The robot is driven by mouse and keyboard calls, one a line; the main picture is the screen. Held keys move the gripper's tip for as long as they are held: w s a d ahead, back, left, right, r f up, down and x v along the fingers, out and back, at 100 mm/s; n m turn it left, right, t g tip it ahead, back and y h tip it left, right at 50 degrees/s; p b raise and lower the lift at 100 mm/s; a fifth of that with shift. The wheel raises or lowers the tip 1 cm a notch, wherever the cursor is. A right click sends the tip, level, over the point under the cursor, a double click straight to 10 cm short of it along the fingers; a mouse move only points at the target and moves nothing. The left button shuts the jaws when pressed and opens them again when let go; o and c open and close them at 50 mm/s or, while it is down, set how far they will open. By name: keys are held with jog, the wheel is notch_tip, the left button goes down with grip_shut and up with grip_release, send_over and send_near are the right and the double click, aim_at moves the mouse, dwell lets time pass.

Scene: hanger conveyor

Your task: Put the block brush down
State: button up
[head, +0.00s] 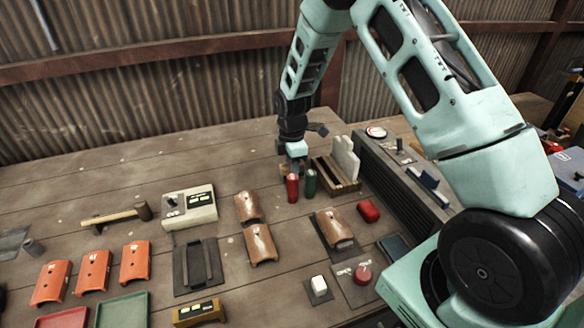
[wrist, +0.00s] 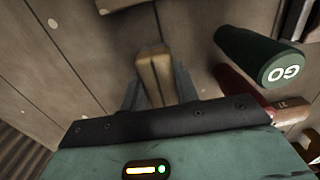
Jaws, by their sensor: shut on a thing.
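The block brush (wrist: 155,74) shows in the wrist view as a narrow wooden block. My gripper (wrist: 158,88) is shut on it, one finger on each side. In the head view my gripper (head: 297,158) points down at the back of the bench, just behind a red and a green cylinder. The brush is mostly hidden there by the gripper and the red cylinder. I cannot tell whether it touches the bench top or hangs a little above it.
The green cylinder (head: 310,183), marked GO, and the red cylinder (head: 292,188) stand close by. A wooden rack (head: 338,184) with white slabs is to the right, before a dark conveyor (head: 385,180). The bench left of my gripper (head: 235,165) is clear.

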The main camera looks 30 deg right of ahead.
jog(key=shift+f, duration=0.6)
jog(key=o, duration=1.1)
jog(key=shift+f, duration=0.15)
